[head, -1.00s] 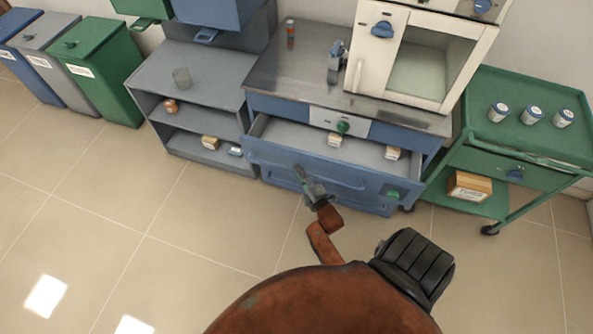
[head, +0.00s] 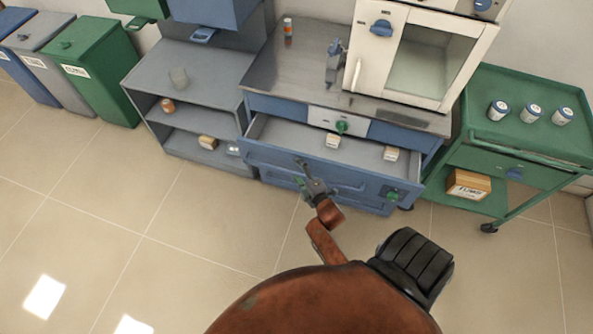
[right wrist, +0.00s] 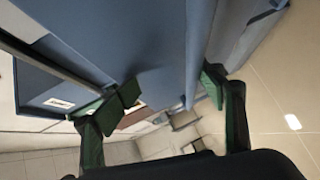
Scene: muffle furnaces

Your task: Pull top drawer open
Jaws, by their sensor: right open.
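The blue top drawer (head: 262,150) stands pulled out below the steel bench top, with its grey inside showing. Two small pale boxes (head: 332,141) (head: 391,153) lie in it. My right gripper (head: 301,173) is open at the drawer's front, left of its middle. In the right wrist view its two green-padded fingers (right wrist: 170,88) stand apart on either side of a blue panel edge. I cannot tell whether either finger touches it. The drawer's handle is partly hidden by the gripper. My left gripper is not in view.
A white furnace (head: 430,60) stands on the bench top (head: 285,70). A green trolley (head: 535,140) with several jars is close on the right. A grey shelf unit (head: 185,85) adjoins on the left. The tiled floor (head: 150,230) in front is clear.

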